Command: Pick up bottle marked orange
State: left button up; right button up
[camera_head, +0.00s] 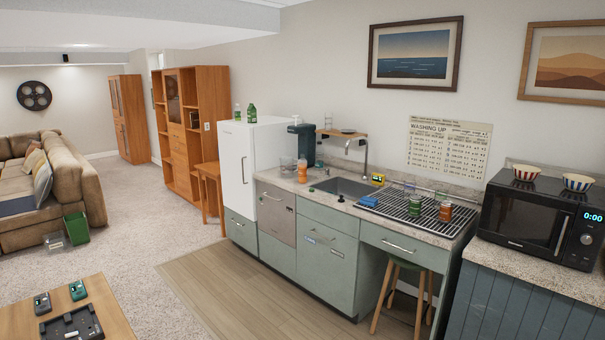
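A small orange bottle (302,171) stands upright on the kitchen counter (330,190), in front of a dark dispenser machine and left of the sink (343,187). Any marking on it is too small to read. Two green bottles (251,113) stand on top of the white fridge (247,165). An orange-brown jar (445,212) and a greenish-topped jar (414,206) stand on the drying rack (390,207). Neither of my grippers is in view.
A glass bowl (288,165) and the dispenser (301,143) stand close to the orange bottle. A stool (402,265) stands under the counter's right part. The wood floor (240,295) before the cabinets is clear. A low table (100,295) is at lower left.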

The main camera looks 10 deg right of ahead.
aim_at(301, 161)
jog(key=i+l, duration=0.15)
jog(key=l, duration=0.2)
jog(key=i+l, duration=0.15)
jog(key=l, duration=0.15)
jog(key=i+l, duration=1.15)
jog(key=i, duration=0.15)
jog(key=i+j, duration=0.2)
jog(key=i, duration=0.35)
jog(key=i+j+u, duration=0.1)
jog(key=i+j, duration=0.15)
jog(key=i, duration=0.3)
jog(key=i+j, duration=0.2)
jog(key=i, duration=0.35)
